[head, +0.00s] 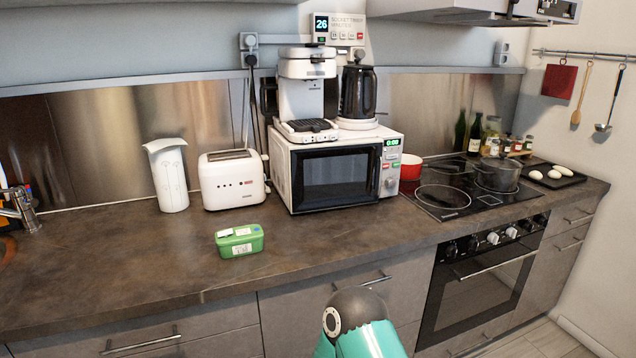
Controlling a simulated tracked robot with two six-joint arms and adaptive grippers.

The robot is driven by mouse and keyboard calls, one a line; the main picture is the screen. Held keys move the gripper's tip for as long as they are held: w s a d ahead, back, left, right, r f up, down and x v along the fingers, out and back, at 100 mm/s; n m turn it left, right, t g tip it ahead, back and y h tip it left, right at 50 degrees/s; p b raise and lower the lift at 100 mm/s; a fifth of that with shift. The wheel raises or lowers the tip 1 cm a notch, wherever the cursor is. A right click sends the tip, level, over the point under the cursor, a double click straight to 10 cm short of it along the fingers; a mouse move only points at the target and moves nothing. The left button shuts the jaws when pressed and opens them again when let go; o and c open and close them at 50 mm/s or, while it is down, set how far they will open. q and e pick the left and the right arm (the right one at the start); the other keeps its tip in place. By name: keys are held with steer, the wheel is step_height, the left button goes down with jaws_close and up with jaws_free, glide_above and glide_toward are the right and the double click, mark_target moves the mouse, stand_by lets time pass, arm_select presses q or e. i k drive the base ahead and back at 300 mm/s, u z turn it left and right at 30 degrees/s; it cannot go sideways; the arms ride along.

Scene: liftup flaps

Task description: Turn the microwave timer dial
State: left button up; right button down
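The white microwave (286,180) stands on the counter with its dark-windowed door shut. Its control panel is on the right of its front, with a green display (392,142) that seems to read 0:00. Small coloured buttons sit under the display. A small round shape low on the panel may be the timer dial (390,182), but it is too small to tell its setting. A teal and dark grey part of my own arm shows at the bottom middle, in front of the counter. Neither of my grippers is in view.
A coffee machine (307,85) and a black kettle (358,92) stand on the microwave. A toaster (231,180) is to its left, a red pot (411,167) to its right. A green box (239,241) lies on the counter (330,240), which is clear before the microwave.

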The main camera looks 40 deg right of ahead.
mark_target(390, 182)
steer(key=z, duration=0.65)
steer(key=i, duration=0.15)
steer(key=u, duration=1.55)
steer(key=k, duration=0.85)
steer(key=z, duration=1.45)
steer(key=i, duration=0.95)
steer(key=u, duration=0.05)
steer(key=k, duration=0.6)
steer(key=z, duration=0.05)
